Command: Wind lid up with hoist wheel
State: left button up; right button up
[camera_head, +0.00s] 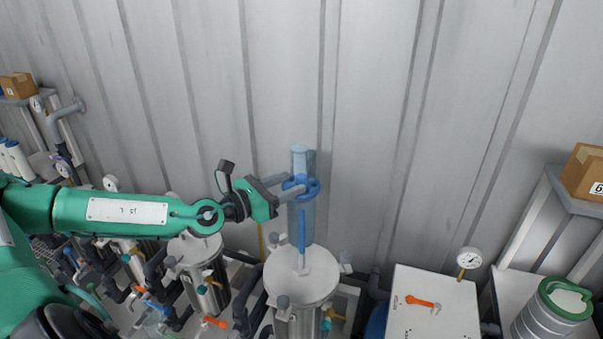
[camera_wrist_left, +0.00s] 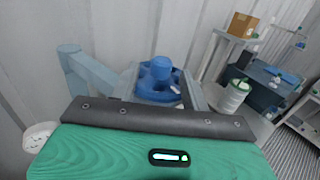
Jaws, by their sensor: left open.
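The blue hoist wheel (camera_head: 313,188) sits on a pale blue hoist post (camera_head: 301,158) behind the vessel. A blue rod (camera_head: 302,230) runs down from the wheel area to the lid (camera_head: 301,278). The lid is round and pale, and looks level on the steel vessel (camera_head: 299,326); I cannot tell any gap under it. My left gripper (camera_head: 290,188) is open at the wheel. In the left wrist view the wheel (camera_wrist_left: 158,82) shows between the two fingers, partly hidden by the gripper body. I cannot tell whether the fingers touch it. My right gripper is out of view.
Other steel vessels (camera_head: 190,248) with pipes and valves crowd the left. A white cabinet (camera_head: 432,310) with an orange-handled tool (camera_head: 422,303) on it stands right of the vessel. A gauge (camera_head: 468,258) and a shelf with a box (camera_head: 583,172) are farther right. A corrugated wall (camera_head: 390,120) closes the back.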

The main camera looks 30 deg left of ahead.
aim_at(296, 181)
pick_arm(q)
jog(key=shift+r+p+x, duration=0.25)
jog(key=shift+p+x, duration=0.65)
jog(key=shift+x, duration=0.25)
jog(key=shift+f+p+x, duration=0.2)
jog(key=shift+p+x, duration=0.35)
jog(key=shift+x, duration=0.45)
jog(key=shift+c, duration=0.3)
jog(key=c, duration=0.9)
